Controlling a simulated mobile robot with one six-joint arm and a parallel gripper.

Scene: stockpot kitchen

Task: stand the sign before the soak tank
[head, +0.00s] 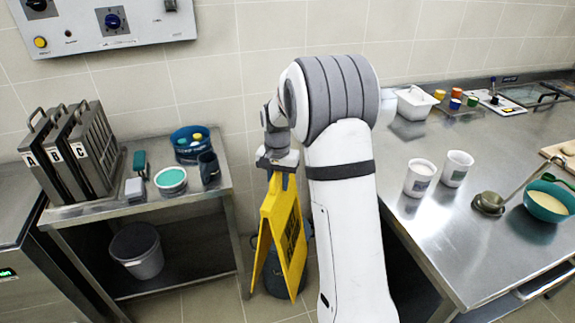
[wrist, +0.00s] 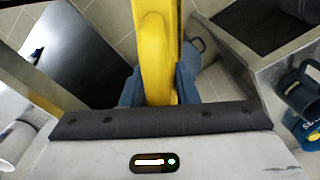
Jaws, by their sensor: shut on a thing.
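The yellow folding sign (head: 284,235) hangs upright below my gripper (head: 278,165), in the gap between the two steel tables. Its two panels are slightly spread, and dark lettering shows on one face. My gripper is shut on the sign's top edge. In the wrist view the sign (wrist: 157,40) runs between the blue fingers of my gripper (wrist: 157,88). I cannot tell whether its feet touch the floor. A steel unit with a green display (head: 22,285) at the far left may be the soak tank; most of it is out of frame.
A dark bucket (head: 273,272) stands close behind the sign. The left table (head: 95,212) holds lettered racks (head: 72,150), a teal-filled bowl (head: 171,180) and a mug. The right table (head: 450,245) holds cups, a ladle and a bowl. Some floor (head: 215,303) is clear left of the sign.

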